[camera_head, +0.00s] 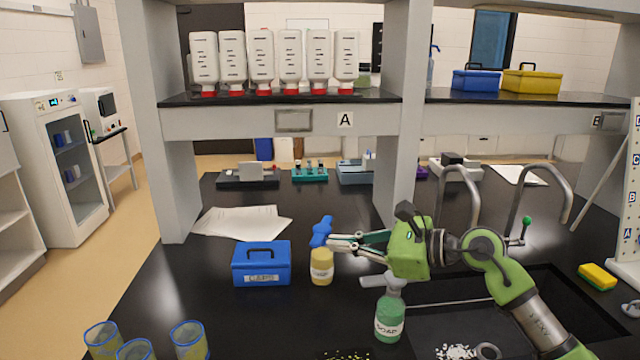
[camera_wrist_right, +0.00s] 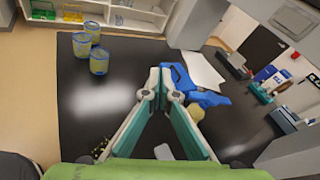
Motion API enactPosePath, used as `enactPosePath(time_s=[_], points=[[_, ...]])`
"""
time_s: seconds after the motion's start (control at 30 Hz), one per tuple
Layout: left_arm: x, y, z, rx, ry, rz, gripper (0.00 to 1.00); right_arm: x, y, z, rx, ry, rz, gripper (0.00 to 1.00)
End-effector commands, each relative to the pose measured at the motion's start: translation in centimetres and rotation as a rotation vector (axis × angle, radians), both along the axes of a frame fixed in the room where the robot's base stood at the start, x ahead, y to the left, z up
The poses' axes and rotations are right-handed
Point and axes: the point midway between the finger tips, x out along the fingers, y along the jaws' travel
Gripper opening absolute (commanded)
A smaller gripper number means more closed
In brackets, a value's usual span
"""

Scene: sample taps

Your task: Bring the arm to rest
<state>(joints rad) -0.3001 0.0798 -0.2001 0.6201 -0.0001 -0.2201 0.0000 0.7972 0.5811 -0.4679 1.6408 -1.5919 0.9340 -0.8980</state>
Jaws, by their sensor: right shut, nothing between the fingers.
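My right arm comes in from the right over the sink in the head view. Its green gripper (camera_head: 338,242) points left above the black bench, and the two fingers are shut with nothing between them. The fingers also show closed to a point in the wrist view (camera_wrist_right: 167,78). The fingertips lie close to the blue top of a yellow bottle (camera_head: 321,270); I cannot tell whether they touch it. The blue top also shows beside the fingers in the wrist view (camera_wrist_right: 200,92). My left gripper is in neither view.
A green soap bottle (camera_head: 389,318) stands below the right gripper. A blue box (camera_head: 261,265) is left of the yellow bottle. Several blue-rimmed cups (camera_head: 189,341) stand front left. Curved taps (camera_head: 535,195) rise behind the sink (camera_head: 575,305). A shelf post (camera_head: 398,120) stands behind. Bare bench lies front centre-left.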

Motion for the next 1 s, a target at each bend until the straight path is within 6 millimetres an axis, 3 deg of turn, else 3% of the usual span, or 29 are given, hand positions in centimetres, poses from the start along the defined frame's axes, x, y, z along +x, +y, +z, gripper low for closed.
enactPosePath(time_s=[0.03, 0.1, 0.2, 0.33, 0.47, 0.57, 0.73, 0.87, 0.97, 1.0], points=[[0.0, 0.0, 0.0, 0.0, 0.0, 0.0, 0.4, -1.1, 1.7, 0.8, 0.149, 0.036, -0.001, 0.0], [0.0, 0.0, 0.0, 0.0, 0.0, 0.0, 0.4, -2.1, 2.8, 2.5, 0.359, 0.089, -0.018, 0.0], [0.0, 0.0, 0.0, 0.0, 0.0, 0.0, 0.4, -3.1, 2.8, 4.8, 0.659, 0.189, -0.061, 0.0], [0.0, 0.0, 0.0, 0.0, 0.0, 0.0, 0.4, -3.5, 0.2, 6.2, 1.045, 0.351, -0.149, 0.0], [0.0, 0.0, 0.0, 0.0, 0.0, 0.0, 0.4, -3.4, -4.3, 4.8, 1.419, 0.539, -0.28, 0.0], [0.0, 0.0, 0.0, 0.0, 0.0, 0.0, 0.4, -3.5, -8.3, 1.7, 1.693, 0.693, -0.411, 0.0], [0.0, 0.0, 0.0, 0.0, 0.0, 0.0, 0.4, -5.6, -14.1, -7.2, 2.122, 0.956, -0.703, 0.0], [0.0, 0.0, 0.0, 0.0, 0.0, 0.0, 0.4, -9.8, -16.8, -15.8, 2.404, 1.143, -0.995, 0.0], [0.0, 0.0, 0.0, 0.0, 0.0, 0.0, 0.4, -14.4, -17.5, -21.9, 2.573, 1.261, -1.248, 0.0], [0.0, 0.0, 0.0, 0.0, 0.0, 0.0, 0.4, -16.5, -17.5, -24.0, -2.484, -1.229, 1.28, 0.0]])
